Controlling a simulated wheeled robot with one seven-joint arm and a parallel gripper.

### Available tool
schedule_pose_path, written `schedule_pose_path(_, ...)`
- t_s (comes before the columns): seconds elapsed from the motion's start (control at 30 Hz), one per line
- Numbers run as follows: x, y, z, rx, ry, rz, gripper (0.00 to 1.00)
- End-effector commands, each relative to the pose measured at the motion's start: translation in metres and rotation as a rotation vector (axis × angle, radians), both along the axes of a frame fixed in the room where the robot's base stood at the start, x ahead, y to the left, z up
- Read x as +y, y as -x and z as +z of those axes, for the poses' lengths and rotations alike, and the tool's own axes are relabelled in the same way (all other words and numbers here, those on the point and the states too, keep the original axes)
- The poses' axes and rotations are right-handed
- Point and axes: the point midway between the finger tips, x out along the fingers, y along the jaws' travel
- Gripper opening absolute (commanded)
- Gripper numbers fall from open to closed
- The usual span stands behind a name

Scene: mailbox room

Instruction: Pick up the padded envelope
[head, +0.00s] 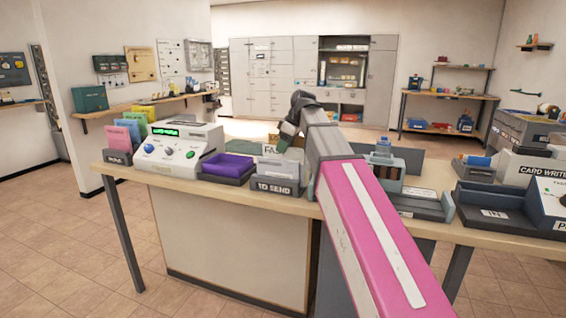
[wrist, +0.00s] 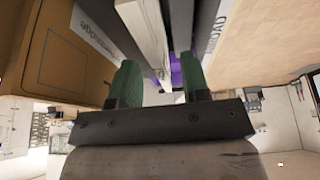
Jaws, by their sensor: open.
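My gripper (head: 288,138) is over the table behind the "TO SEND" holder (head: 276,187). In the wrist view its two green fingers (wrist: 160,88) are apart, with pale upright panels (wrist: 150,30) beyond and between them. I see no grip on anything. A brown item (wrist: 75,55) with an outlined rectangle on its face is close on the left of the wrist view. I cannot tell whether it is the padded envelope or a carton. I cannot pick out the padded envelope for certain in the head view, where my arm hides part of the table.
On the table stand a purple-lined tray (head: 228,167), a white machine with knobs (head: 178,150), a holder of coloured folders (head: 118,157) and a blue-grey device (head: 384,168). A card writer (head: 525,168) stands at the right. Shelves and lockers (head: 275,80) line the far wall. Floor at left is clear.

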Motion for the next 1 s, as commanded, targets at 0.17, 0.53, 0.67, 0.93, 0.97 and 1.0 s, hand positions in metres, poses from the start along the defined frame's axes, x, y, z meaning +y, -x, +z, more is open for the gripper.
schedule_pose_path(0.17,-0.0001,0.0000,-0.0023,0.000,0.000,0.000,0.43)
schedule_pose_path(0.53,0.0000,0.0000,-0.0041,0.000,0.000,0.000,0.43)
schedule_pose_path(0.67,0.0000,0.0000,-0.0041,0.000,0.000,0.000,0.17)
schedule_pose_path(0.93,-0.0001,0.0000,-0.0040,0.000,0.000,0.000,0.00)
schedule_pose_path(0.97,0.0000,0.0000,-0.0040,0.000,0.000,0.000,0.00)
schedule_pose_path(1.0,-0.0001,0.0000,-0.0039,0.000,0.000,0.000,0.00)
